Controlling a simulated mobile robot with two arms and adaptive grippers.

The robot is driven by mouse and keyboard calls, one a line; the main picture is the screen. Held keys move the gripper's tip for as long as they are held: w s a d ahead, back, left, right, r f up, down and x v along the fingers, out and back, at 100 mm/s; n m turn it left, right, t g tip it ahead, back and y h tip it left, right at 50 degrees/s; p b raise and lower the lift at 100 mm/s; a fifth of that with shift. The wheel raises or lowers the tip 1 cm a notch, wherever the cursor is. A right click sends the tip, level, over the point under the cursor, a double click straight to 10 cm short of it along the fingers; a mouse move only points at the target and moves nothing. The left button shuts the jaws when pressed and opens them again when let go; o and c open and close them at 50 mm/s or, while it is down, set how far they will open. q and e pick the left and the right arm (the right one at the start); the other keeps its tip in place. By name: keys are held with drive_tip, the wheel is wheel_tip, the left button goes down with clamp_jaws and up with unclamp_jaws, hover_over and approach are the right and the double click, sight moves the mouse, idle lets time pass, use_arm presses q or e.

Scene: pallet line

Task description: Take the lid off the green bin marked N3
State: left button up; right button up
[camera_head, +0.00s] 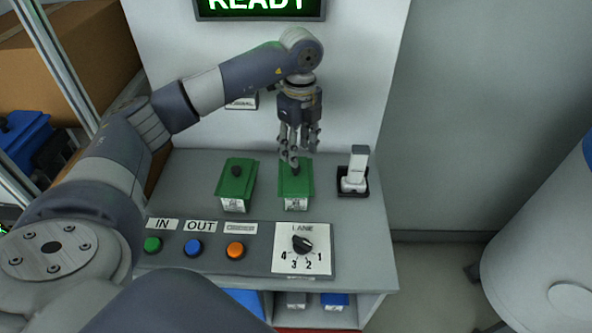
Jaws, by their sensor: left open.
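Two green bins with green lids stand on the grey counter: a left green bin (235,186) and a right green bin (296,189). Each lid has a dark knob on top, and each bin has a white label on its front, too small to read, so I cannot tell which is N3. My left gripper (291,160) points down over the right bin, open, its fingertips at or just above that lid's knob. I cannot tell whether the fingers touch it. Both lids appear to be on. My right gripper is not in view.
A control panel at the counter's front has green (152,245), blue (193,248) and orange (235,250) buttons and a lane dial (302,243). A white device (355,172) sits in a black holder at right. A lit READY sign (260,8) hangs behind.

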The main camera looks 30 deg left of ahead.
sight(296, 172)
use_arm(q)
drive_tip(key=shift+w+a+f, duration=0.1)
drive_tip(key=shift+f, duration=0.25)
drive_tip(key=f+p, duration=0.1)
drive_tip(key=f, duration=0.1)
drive_tip(key=f+p, duration=0.1)
drive_tip(key=f, duration=0.1)
drive_tip(key=shift+a+f+p, duration=0.1)
drive_tip(key=shift+a+p, duration=0.25)
drive_tip(key=shift+f, duration=0.55)
drive_tip(key=c, duration=0.9)
drive_tip(key=shift+c, duration=0.2)
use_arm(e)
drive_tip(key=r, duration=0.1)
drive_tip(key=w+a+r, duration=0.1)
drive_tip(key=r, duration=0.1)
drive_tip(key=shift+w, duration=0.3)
